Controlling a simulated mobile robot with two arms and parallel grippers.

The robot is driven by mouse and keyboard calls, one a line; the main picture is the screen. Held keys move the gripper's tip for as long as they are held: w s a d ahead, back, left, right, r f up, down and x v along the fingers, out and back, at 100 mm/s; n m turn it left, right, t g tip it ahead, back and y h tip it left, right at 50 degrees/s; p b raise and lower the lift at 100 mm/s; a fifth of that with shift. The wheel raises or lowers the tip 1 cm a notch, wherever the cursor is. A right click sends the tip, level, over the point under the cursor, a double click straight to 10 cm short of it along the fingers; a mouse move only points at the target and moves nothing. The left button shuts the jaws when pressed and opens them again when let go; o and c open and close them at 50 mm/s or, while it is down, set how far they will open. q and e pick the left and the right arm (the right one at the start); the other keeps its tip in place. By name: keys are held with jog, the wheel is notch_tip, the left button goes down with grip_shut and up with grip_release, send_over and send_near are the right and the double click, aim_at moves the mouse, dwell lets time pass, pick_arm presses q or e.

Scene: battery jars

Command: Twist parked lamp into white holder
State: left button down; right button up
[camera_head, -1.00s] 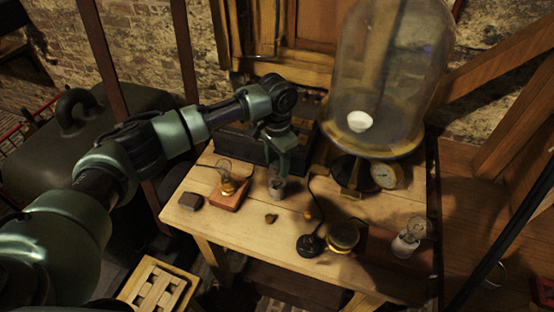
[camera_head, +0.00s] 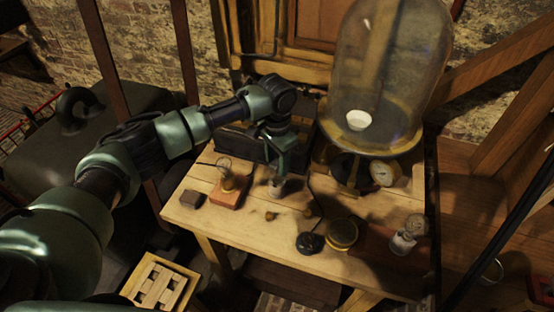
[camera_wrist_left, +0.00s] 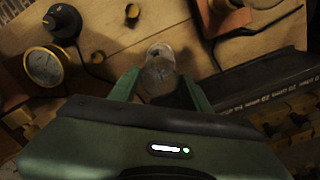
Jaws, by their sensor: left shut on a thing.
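My left gripper (camera_head: 277,176) points down over the back middle of the table. In the left wrist view its two green fingers (camera_wrist_left: 160,86) are shut on a clear glass lamp (camera_wrist_left: 158,76). A pale, whitish round piece (camera_wrist_left: 160,50) shows at the lamp's edge, and in the head view a pale holder (camera_head: 275,188) shows just under the fingertips. I cannot tell how far the lamp sits in it. A second glass bulb (camera_head: 415,224) stands above a white jar-like holder (camera_head: 402,243) at the table's right. My right gripper is not in view.
A bulb (camera_head: 223,166) stands on a reddish wooden base (camera_head: 227,194) left of my gripper. A dark block (camera_head: 193,199), black knob (camera_head: 310,243) and brass disc (camera_head: 342,234) lie on the table (camera_head: 255,225).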

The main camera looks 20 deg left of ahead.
pick_arm(q)
jog(key=shift+r+m+p, duration=0.1)
jog(key=shift+m+p, duration=0.4)
jog(key=shift+m, duration=1.2)
jog(key=m, duration=0.3)
jog(key=shift+p, duration=0.3)
jog(key=shift+m, duration=0.8)
jog(key=m, duration=0.4)
jog(key=shift+m+p, duration=0.3)
jog(key=shift+p, duration=0.05)
jog(key=shift+f, duration=0.2)
